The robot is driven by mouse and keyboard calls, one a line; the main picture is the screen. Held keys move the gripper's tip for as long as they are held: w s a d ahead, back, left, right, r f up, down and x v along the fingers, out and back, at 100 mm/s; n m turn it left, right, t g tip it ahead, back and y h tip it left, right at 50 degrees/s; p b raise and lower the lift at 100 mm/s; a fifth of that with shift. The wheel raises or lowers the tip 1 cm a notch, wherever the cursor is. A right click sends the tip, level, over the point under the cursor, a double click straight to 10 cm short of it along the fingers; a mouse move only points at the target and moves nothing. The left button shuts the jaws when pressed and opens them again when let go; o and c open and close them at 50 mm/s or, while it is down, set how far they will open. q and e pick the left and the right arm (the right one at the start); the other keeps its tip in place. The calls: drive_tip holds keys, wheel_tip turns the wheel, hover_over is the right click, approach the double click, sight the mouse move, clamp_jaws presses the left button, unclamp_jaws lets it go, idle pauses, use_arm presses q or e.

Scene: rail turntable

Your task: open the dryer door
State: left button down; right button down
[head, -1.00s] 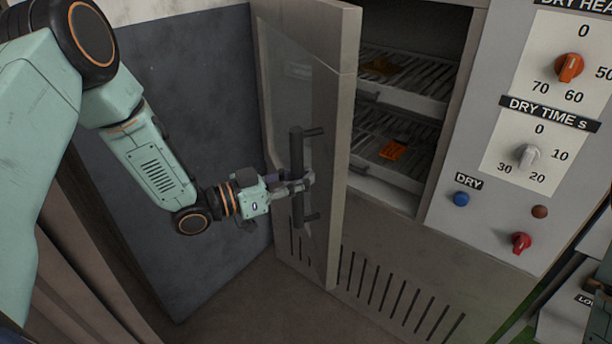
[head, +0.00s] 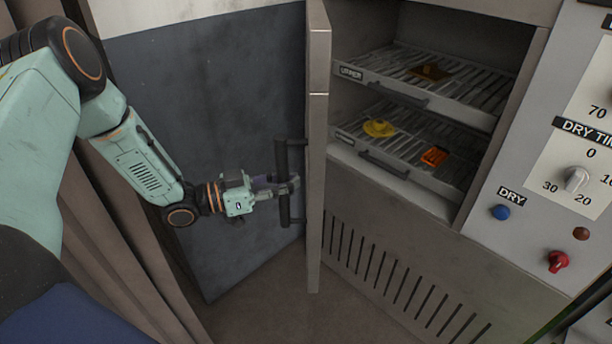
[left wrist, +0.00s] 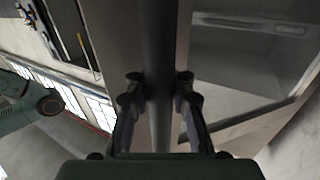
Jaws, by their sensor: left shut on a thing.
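The dryer door (head: 318,150) is a pale metal panel seen almost edge-on in the head view. It stands open, swung out from the dryer front. Its dark vertical bar handle (head: 284,182) is on the door's left face. My left gripper (head: 291,186) is shut around the middle of the handle. In the left wrist view, the handle bar (left wrist: 158,70) runs between the two fingers. My right gripper is not in view.
Inside the dryer are an upper rack (head: 425,75) and a lower rack (head: 400,140) with yellow and orange pieces. A control panel (head: 560,170) with knobs is at right. A dark wall panel (head: 190,90) stands behind my left arm.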

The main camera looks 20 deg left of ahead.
use_arm(q)
drive_tip(key=a, duration=0.1)
drive_tip(key=s+a+p, duration=0.1)
drive_tip(key=a, duration=0.1)
drive_tip(key=shift+s+a+f, duration=0.3)
drive_tip(key=shift+s, duration=0.05)
drive_tip(key=c, duration=1.7)
unclamp_jaws()
drive_tip(key=shift+d, duration=0.1)
drive_tip(key=o, duration=0.4)
drive_tip(key=shift+s+r, duration=0.2)
drive_tip(key=shift+r, duration=0.05)
drive_tip(key=shift+o, duration=0.8)
drive_tip(key=shift+w, duration=0.2)
drive_tip(key=shift+a, duration=0.2)
